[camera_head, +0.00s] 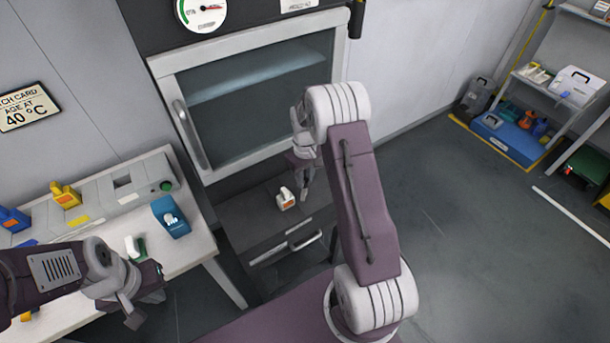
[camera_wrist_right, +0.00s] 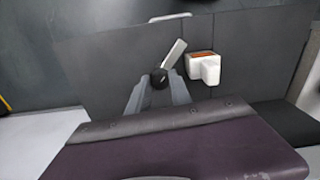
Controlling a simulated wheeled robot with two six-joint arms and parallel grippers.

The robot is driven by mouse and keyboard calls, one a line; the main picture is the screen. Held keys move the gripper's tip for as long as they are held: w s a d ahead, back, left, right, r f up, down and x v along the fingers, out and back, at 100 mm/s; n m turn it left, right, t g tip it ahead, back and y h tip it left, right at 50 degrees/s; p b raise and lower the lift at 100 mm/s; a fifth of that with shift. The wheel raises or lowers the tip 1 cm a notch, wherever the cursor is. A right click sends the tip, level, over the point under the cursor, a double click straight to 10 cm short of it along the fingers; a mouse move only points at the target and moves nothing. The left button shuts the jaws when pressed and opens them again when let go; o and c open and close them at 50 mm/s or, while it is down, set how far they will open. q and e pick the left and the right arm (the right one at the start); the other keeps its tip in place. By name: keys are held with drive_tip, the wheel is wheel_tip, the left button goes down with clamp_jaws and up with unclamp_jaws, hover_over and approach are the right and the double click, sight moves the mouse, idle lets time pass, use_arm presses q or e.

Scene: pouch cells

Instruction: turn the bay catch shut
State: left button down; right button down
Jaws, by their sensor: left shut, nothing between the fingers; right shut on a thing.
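The bay catch shows in the right wrist view as a pale lever (camera_wrist_right: 174,53) on a dark round knob (camera_wrist_right: 160,76), on the dark panel below the glass-fronted cabinet. The lever slants up and to the right in that view. My right gripper (camera_wrist_right: 158,88) is shut on the catch, its two fingers on either side of the knob. In the head view my right gripper (camera_head: 305,190) reaches down in front of the panel and hides most of the catch. My left gripper (camera_head: 147,290) is shut and empty beside the front of the white bench.
A white block with an orange mark (camera_head: 285,199) sits close beside the catch; it also shows in the right wrist view (camera_wrist_right: 206,70). A bar handle (camera_head: 304,240) is lower on the panel. The bench (camera_head: 197,247) stands left. Open floor (camera_head: 470,240) lies right.

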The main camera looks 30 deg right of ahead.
sight(305, 180)
drive_tip(key=m+p, duration=0.1)
drive_tip(key=m, duration=0.3)
drive_tip(key=shift+r+m, duration=0.15)
drive_tip(key=shift+m, duration=0.15)
drive_tip(key=shift+m+p, duration=0.75)
drive_tip(key=shift+m, duration=1.85)
drive_tip(key=shift+w, duration=0.1)
drive_tip(key=c, duration=1.2)
unclamp_jaws()
drive_tip(key=shift+o, duration=0.2)
wheel_tip(305, 180, up, 9)
drive_tip(key=shift+b, duration=0.3)
